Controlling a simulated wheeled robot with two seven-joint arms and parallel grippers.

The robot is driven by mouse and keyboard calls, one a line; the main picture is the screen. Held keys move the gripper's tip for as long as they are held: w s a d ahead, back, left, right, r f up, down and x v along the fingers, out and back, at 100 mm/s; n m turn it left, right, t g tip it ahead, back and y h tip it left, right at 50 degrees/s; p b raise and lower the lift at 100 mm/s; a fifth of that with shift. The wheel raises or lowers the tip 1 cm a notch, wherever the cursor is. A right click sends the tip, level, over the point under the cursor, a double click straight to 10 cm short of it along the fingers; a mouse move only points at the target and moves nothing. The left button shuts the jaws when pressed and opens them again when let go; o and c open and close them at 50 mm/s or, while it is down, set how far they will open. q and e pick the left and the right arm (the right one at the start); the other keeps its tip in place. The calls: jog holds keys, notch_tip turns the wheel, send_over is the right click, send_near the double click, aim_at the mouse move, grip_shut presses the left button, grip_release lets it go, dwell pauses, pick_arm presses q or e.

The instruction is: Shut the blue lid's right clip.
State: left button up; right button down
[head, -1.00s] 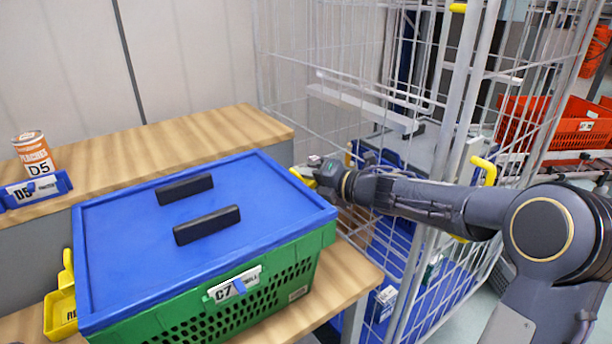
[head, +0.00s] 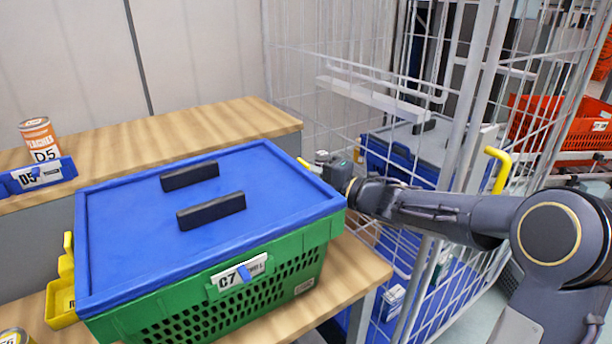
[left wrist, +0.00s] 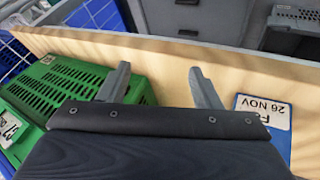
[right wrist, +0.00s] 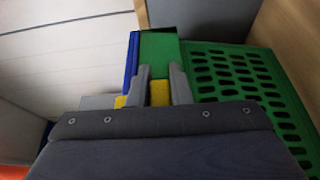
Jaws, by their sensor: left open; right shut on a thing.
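The blue lid (head: 130,215), with two black handles, lies on the green crate (head: 290,262) labelled C7. A small yellow piece, the right clip (head: 303,163), shows past the lid's far right edge. My right gripper (right wrist: 158,75) is at the crate's right side, shut on the yellow clip (right wrist: 160,94), which shows between its fingers. The blue lid's edge (right wrist: 131,60) is just left of them. In the head view the fingers are mostly hidden. My left gripper (left wrist: 160,78) is open and empty above a wooden surface; it is not in the head view.
A wire cage trolley (head: 465,110) stands close behind and right of my right arm. A peaches can (head: 40,138) and a blue bin (head: 25,178) are on the back ledge (head: 215,125).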

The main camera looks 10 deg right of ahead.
jog(key=c, duration=1.3)
grip_release()
